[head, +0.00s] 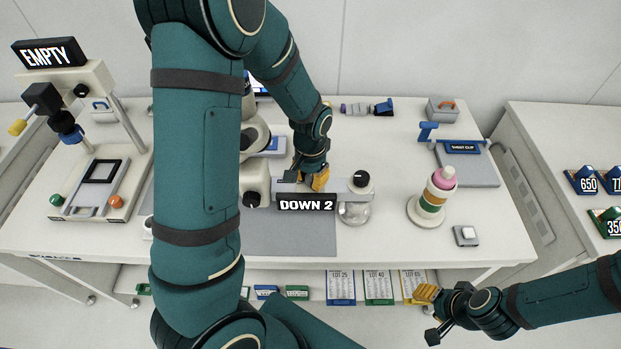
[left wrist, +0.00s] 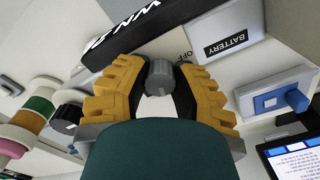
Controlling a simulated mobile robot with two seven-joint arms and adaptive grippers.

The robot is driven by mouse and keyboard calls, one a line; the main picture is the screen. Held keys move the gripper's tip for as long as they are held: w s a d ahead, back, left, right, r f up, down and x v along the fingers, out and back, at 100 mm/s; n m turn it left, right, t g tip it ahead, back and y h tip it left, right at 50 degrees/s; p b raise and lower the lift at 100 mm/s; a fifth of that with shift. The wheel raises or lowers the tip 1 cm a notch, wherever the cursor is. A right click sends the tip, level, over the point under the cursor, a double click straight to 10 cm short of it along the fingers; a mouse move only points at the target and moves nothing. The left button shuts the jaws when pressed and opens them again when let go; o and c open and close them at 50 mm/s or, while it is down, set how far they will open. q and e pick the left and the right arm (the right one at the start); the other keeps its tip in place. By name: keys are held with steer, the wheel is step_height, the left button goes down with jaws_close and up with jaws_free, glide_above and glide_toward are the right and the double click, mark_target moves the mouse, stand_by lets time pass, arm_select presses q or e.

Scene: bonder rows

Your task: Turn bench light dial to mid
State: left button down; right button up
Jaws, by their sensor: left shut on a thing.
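The bench light dial (left wrist: 160,76) is a small grey knob in the left wrist view, with part of an "OFF" mark beside it. My left gripper (head: 307,180) is shut on this dial, with a yellow-padded finger on each side. In the head view the gripper hides the dial, behind the black "DOWN 2" display (head: 306,203). A separate black dial (head: 361,179) with a white mark is at the right end of the same grey bar. My right gripper (head: 430,312) is open and empty, off the bench's front right.
A ringed stack with a pink top (head: 443,178) stands right of the bar. A grey clip tray (head: 467,169) and a small button box (head: 466,236) lie further right. A press stand (head: 100,190) is on the left. Free tabletop lies behind the bar.

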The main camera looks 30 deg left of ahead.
mark_target(311, 177)
arm_select(q)
steer(key=shift+m+b, duration=0.3)
steer(key=shift+m, duration=1.3)
steer(key=c, duration=0.7)
jaws_free()
step_height(311, 177, up, 12)
steer(key=shift+r, duration=0.1)
